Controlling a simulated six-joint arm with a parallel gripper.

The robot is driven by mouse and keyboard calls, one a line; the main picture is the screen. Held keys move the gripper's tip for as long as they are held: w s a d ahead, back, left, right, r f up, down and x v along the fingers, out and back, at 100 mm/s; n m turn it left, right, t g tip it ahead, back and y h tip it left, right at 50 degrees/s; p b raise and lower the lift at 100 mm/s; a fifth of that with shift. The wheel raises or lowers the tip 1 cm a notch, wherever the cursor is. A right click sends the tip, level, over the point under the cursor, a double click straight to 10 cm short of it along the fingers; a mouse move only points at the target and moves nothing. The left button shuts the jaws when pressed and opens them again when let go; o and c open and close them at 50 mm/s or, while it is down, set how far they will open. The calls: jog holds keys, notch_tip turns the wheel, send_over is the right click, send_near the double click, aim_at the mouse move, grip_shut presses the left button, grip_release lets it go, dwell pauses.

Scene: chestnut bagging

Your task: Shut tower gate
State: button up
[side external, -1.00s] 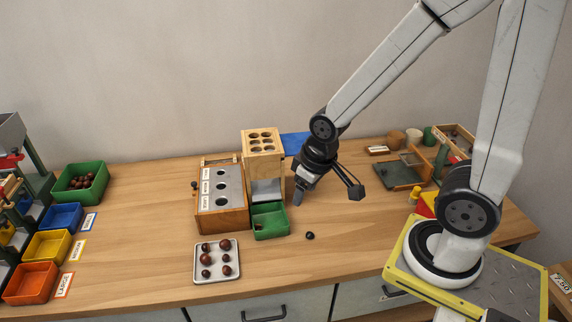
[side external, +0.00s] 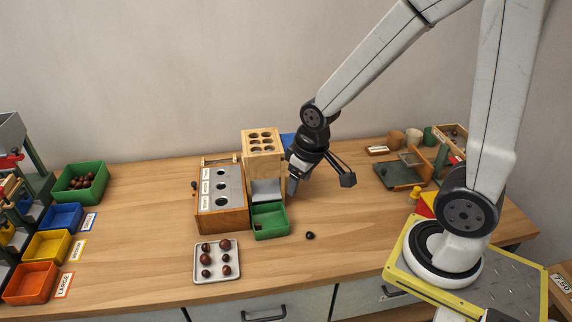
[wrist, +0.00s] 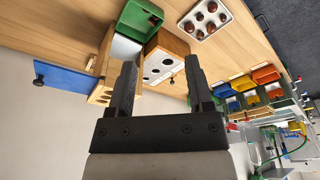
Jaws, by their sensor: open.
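The wooden tower (side external: 262,147) has several holes in its top and stands at mid-bench. A flat blue panel (side external: 287,141), apparently its gate, sticks out behind it on the right, partly hidden by my arm. In the wrist view, the blue panel (wrist: 68,80) extends left from the tower (wrist: 104,76), with a black knob (wrist: 38,82) near its outer end. My gripper (side external: 293,187) is just right of the tower, above the bench. In the wrist view, my gripper (wrist: 160,62) is open, with nothing between its fingers. Whether it touches the tower is unclear.
A green bin (side external: 270,232) with a chestnut sits at the tower's foot. A box with a holed grey top (side external: 229,186) stands left of it. A white tray (side external: 197,277) of chestnuts lies in front. A small dark round object (side external: 310,235) lies on the bench.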

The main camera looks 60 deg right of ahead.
jog(key=w+d+r+g, duration=0.1)
jog(key=w+d, duration=0.9)
jog(key=d, duration=0.5)
jog(key=shift+g, duration=0.7)
jog(key=d, duration=0.5)
jog(key=w+d, duration=0.1)
jog(key=d, duration=0.9)
jog(key=shift+w, duration=0.4)
jog(key=shift+f, duration=0.15)
jog(key=shift+f, duration=3.8)
grip_shut()
jog(key=shift+a, duration=0.1)
